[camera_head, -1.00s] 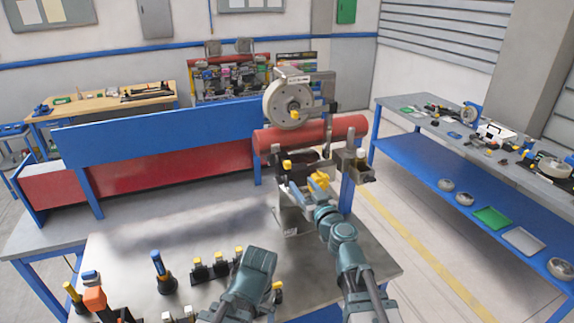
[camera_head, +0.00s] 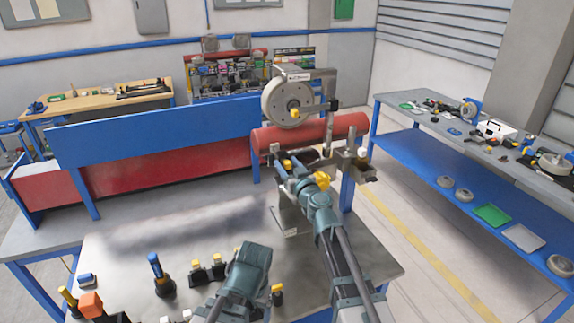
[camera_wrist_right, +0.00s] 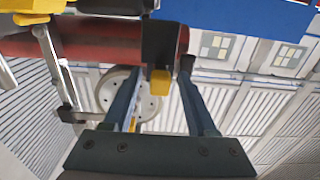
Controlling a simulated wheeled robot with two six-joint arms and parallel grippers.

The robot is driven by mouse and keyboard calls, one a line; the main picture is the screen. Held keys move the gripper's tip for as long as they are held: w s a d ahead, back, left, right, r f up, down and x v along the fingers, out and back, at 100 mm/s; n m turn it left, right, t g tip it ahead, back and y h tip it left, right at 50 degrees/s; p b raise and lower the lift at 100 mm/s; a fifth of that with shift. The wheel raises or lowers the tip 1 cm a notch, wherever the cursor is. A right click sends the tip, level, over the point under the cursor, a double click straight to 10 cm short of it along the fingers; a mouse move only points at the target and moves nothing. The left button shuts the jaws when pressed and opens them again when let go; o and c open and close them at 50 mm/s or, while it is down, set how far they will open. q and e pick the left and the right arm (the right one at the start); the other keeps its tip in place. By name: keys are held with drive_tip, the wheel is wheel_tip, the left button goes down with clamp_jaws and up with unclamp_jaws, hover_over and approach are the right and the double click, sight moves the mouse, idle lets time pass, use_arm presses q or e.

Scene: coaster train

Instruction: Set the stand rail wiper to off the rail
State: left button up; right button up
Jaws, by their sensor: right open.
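The wheel stand at the back of the bench carries a grey wheel (camera_head: 289,101) in front of a red roller (camera_head: 345,126). My right gripper (camera_head: 290,168) is open just below the roller, at a small part with a yellow knob (camera_head: 287,164). In the right wrist view my two blue fingers (camera_wrist_right: 160,84) are apart, with a dark block (camera_wrist_right: 160,42) and its yellow tip (camera_wrist_right: 160,82) between or just beyond them. I cannot tell whether they touch it, or which stand part is the rail wiper. My left forearm shows low in the head view, but its fingers do not.
Black holders with yellow tops (camera_head: 218,267), a blue-topped tool (camera_head: 158,275) and an orange-handled item (camera_head: 90,304) stand on the bench's front left. A metal bracket (camera_head: 362,168) sits close right of my right gripper. The bench's middle left is bare.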

clamp_jaws()
idle(1.3)
